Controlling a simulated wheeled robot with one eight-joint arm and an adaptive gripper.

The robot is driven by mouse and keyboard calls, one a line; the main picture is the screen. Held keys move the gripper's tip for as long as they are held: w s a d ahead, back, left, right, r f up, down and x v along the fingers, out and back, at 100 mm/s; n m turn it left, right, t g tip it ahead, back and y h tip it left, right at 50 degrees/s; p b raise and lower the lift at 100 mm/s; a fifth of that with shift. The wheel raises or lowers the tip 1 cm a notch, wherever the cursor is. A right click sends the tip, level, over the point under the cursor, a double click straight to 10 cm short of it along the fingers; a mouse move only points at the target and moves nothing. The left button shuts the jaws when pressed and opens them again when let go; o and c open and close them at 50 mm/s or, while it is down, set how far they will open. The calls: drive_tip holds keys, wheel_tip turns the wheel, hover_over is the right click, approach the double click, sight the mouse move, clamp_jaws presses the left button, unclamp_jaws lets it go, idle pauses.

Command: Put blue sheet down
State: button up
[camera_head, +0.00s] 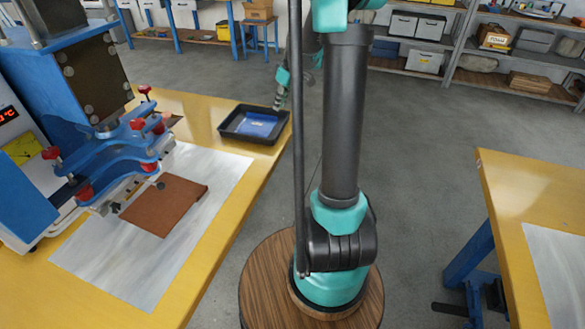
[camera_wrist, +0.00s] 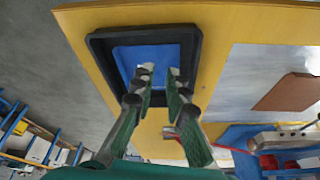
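The blue sheet (camera_head: 258,124) lies in a black tray (camera_head: 229,126) at the far right end of the yellow table. In the wrist view the sheet (camera_wrist: 128,58) looks flat inside the tray (camera_wrist: 101,48). My gripper (camera_head: 278,104) is over the tray's right side in the head view, where its fingers are small and partly unclear. In the wrist view my gripper (camera_wrist: 161,74) has its two fingertips apart, with blue sheet visible between them. It looks open and empty, above the sheet. The finger bodies hide part of the tray's near side.
A blue clamp frame with red knobs (camera_head: 125,143) stands on the left table beside a press. A brown sheet (camera_head: 165,205) lies on a pale mat (camera_head: 136,283). Another yellow table (camera_head: 535,185) is at the right. Shelves stand at the back, with open floor between.

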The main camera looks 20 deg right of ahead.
drive_tip(key=s+a+f+m+h, duration=0.1)
drive_tip(key=s+f+m, duration=0.1)
drive_tip(key=s, duration=0.8)
drive_tip(key=s+a+f+m+t, duration=0.1)
drive_tip(key=s+f+m, duration=0.2)
drive_tip(key=s, duration=0.7)
drive_tip(key=s+a+f+m+h, duration=0.1)
drive_tip(key=s+a+f+m, duration=0.1)
drive_tip(key=s, duration=0.9)
drive_tip(key=shift+f+m+h, duration=0.3)
drive_tip(key=shift+f+m, duration=0.1)
drive_tip(key=shift+m, duration=0.1)
drive_tip(key=shift+a, duration=0.1)
